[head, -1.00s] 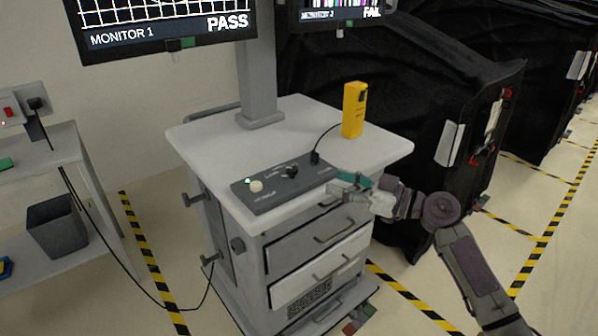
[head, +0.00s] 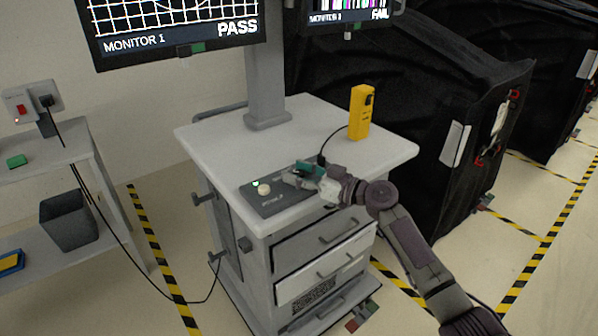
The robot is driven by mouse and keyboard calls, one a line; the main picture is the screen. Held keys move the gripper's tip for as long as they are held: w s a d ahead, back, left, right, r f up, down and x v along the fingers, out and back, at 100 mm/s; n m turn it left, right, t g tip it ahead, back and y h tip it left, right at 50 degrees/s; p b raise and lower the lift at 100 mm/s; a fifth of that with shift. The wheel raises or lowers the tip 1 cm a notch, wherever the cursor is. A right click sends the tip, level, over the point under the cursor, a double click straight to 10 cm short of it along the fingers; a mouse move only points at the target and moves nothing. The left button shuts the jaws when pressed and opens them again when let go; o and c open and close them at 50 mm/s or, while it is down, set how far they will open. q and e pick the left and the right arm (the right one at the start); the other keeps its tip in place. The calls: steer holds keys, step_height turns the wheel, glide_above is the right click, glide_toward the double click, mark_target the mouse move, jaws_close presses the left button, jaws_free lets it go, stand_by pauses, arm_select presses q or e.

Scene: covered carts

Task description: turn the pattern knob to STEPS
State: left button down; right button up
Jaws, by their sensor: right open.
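The dark control panel (head: 270,205) lies on the front part of the white cart top. Its left end shows a lit green light and a pale round button (head: 264,189). The black pattern knob, in the middle of the panel, is hidden behind my right gripper (head: 292,176). That gripper reaches in from the right, low over the panel, with its fingers open around the knob's place. I cannot tell whether it touches the knob. The panel's labels are too small or covered to read. My left gripper is not in view.
A yellow handheld device (head: 361,112) stands on the cart top (head: 225,139), with a black cable running to the panel. Monitor 1 (head: 175,25) shows PASS and the second monitor (head: 345,8) shows FAIL. A black covered cart (head: 400,90) stands behind at the right.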

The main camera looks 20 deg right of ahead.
jaws_close()
steer(key=shift+r+m+t+h+p, duration=0.15)
steer(key=shift+m+t+h+p, duration=0.5)
steer(key=shift+p, duration=0.2)
steer(key=m+t+h+p, duration=0.1)
steer(key=m+h+p, duration=0.1)
steer(key=h+p, duration=0.1)
steer(key=m+t+h+p, duration=0.1)
steer(key=m+h+p, duration=0.1)
steer(key=p, duration=0.4)
steer(key=m+t+h+p, duration=0.1)
steer(key=m+h+p, duration=0.1)
steer(key=h+p, duration=0.2)
steer(key=shift+a+r+h+p, duration=0.15)
steer(key=shift+h+p, duration=0.1)
steer(key=shift+p, duration=0.5)
steer(key=shift+f+m+h+p, duration=0.25)
steer(key=shift+m+h+p, duration=0.6)
steer(key=shift+h+p, duration=0.1)
jaws_free()
